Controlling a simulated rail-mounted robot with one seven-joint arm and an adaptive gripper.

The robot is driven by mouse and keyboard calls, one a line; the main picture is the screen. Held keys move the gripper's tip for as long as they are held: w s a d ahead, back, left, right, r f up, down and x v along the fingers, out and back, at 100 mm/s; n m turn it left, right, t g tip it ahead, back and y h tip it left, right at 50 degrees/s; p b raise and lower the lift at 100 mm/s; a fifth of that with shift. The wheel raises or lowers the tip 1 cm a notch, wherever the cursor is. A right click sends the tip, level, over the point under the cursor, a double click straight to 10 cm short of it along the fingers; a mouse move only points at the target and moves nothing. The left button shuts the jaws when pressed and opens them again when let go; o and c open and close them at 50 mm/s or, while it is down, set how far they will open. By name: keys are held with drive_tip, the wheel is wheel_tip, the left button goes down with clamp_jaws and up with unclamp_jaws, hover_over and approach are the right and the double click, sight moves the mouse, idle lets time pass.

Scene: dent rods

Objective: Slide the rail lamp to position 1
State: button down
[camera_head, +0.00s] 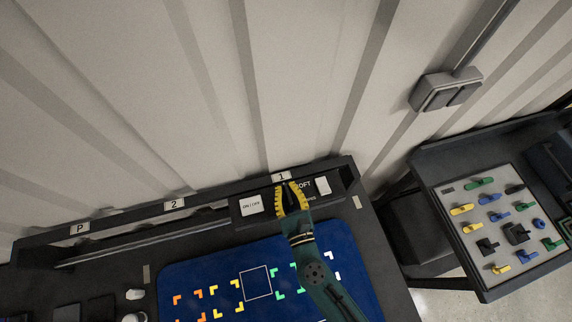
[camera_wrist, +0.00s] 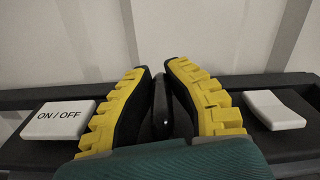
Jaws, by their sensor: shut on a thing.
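The rail lamp's dark housing (camera_head: 236,213) sits in the rail at the right end of the long black shelf. It carries a white ON/OFF button (camera_head: 251,205) and a white switch (camera_head: 323,186). My gripper (camera_head: 289,190) is between these two, its yellow-ridged fingers shut on the lamp's thin black handle (camera_wrist: 161,106). The handle shows upright between the fingers in the wrist view. The label 1 (camera_head: 281,176) is on the rail's rear edge, directly behind the gripper. The label 2 (camera_head: 174,204) and the label P (camera_head: 79,228) are farther left. The fingers hide part of the lamp's front.
A blue mat (camera_head: 190,274) with coloured corner marks lies in front of the rail, under my arm. A pale ribbed wall (camera_head: 150,90) rises behind. A separate table at right holds a grey board (camera_head: 477,242) with coloured parts. The rail left of the lamp looks clear.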

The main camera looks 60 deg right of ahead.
drive_tip(key=shift+f, duration=0.1)
drive_tip(key=c, duration=1)
unclamp_jaws()
drive_tip(key=shift+c, duration=0.2)
drive_tip(key=v, duration=1)
drive_tip(key=shift+s+a, duration=0.25)
drive_tip(key=shift+a, duration=0.1)
drive_tip(key=shift+s+a, duration=0.3)
drive_tip(key=shift+s, duration=0.15)
